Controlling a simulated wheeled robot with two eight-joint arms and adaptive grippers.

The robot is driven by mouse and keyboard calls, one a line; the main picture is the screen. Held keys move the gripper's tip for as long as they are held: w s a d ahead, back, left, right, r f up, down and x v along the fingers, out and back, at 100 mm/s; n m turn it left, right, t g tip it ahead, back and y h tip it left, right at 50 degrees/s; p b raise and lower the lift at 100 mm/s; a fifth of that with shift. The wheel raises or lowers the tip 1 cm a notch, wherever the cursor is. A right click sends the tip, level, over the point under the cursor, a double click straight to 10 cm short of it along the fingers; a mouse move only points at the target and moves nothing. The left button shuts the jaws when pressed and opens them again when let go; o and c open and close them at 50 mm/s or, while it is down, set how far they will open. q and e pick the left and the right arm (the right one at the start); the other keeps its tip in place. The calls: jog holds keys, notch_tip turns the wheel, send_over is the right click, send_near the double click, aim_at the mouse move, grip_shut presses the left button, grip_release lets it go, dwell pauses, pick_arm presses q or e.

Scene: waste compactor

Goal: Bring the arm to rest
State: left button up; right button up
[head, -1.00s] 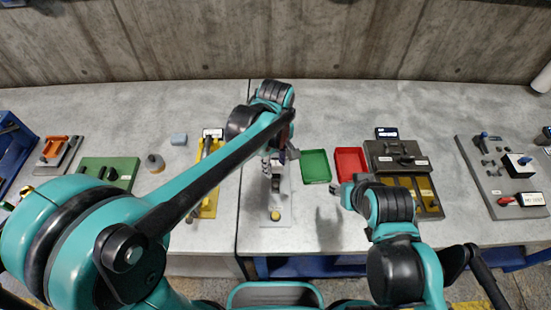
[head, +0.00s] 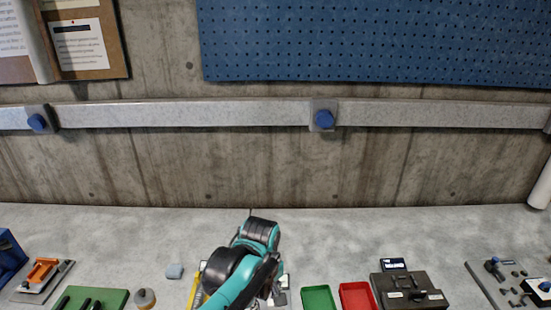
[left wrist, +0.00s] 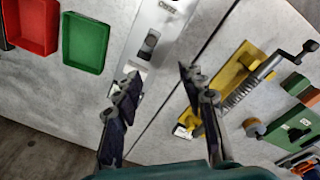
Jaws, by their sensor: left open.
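My left arm (head: 240,265) comes up from the bottom of the head view and reaches over the grey worktop. Its gripper is hard to make out there. In the left wrist view my left gripper (left wrist: 158,78) is open, its two dark fingers apart with nothing between them. A pale fixture plate (left wrist: 161,30) with a dark part on it lies below and ahead of the fingers. I cannot tell the exact gap between them. My right arm and gripper are outside both views.
A green tray (head: 318,298) and a red tray (head: 356,296) lie right of my arm, beside a dark box fixture (head: 408,290). A yellow fixture (left wrist: 228,85) lies right of the fingers in the wrist view. A concrete wall (head: 280,170) stands behind the worktop.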

pick_arm(q)
jog(key=s+a+f+m+t+b, duration=0.2)
jog(key=s+a+m+t, duration=0.4)
jog(key=a, duration=0.9)
jog(key=s+m, duration=0.2)
jog(key=s, duration=0.1)
jog(key=shift+s+a, duration=0.25)
jog(key=shift+a, duration=0.05)
